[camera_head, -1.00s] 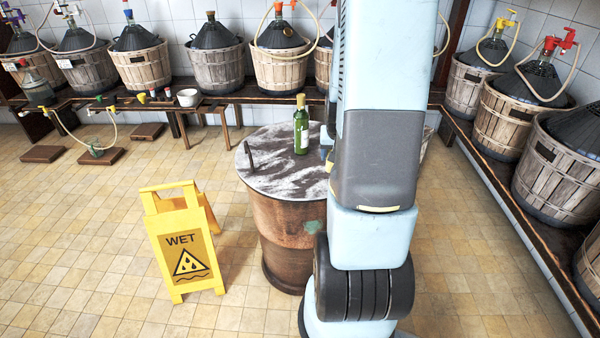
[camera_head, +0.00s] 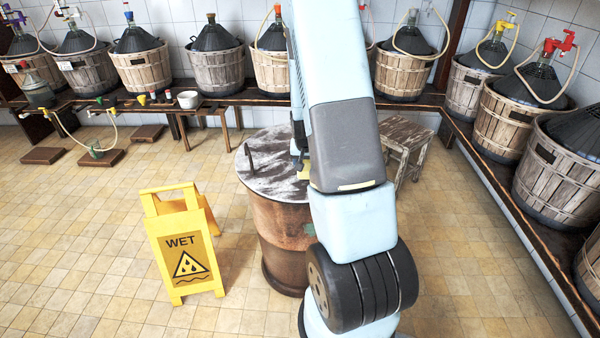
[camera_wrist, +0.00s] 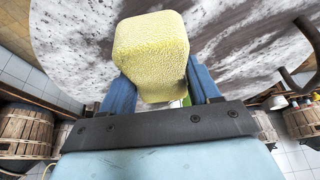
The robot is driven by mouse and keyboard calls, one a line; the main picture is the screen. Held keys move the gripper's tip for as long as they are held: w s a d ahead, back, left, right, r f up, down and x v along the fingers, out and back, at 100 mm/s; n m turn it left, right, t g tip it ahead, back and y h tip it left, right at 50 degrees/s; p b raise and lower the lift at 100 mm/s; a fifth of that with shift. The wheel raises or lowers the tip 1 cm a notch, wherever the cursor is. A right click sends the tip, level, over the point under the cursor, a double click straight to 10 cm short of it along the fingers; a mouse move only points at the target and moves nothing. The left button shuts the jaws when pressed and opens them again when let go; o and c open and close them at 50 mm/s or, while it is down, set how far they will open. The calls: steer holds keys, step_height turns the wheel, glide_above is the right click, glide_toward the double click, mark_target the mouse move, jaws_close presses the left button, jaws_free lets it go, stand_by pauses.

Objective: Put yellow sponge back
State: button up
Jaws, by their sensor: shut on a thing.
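The yellow sponge (camera_wrist: 151,48) is a rough, rounded block in the wrist view. My gripper (camera_wrist: 160,92), with blue fingers, is shut on it, one finger at each side. Behind the sponge in the wrist view is the white-smeared grey top of the barrel (camera_wrist: 245,30). In the head view a small yellow edge of the sponge (camera_head: 304,172) shows beside my arm, over the barrel top (camera_head: 272,180). My arm hides most of the gripper there. I cannot tell whether the sponge touches the top.
A yellow wet-floor sign (camera_head: 184,250) stands left of the barrel. A worn wooden stool (camera_head: 408,140) stands behind right of my arm. Demijohns in baskets line the back bench (camera_head: 235,97) and right wall. A handle (camera_head: 249,158) rises from the barrel top.

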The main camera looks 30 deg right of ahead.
steer(key=shift+w+a+f, duration=0.15)
steer(key=shift+w+f, duration=0.2)
steer(key=shift+f, duration=1.6)
steer(key=shift+f, duration=0.1)
steer(key=o, duration=0.9)
steer(key=shift+o, duration=0.2)
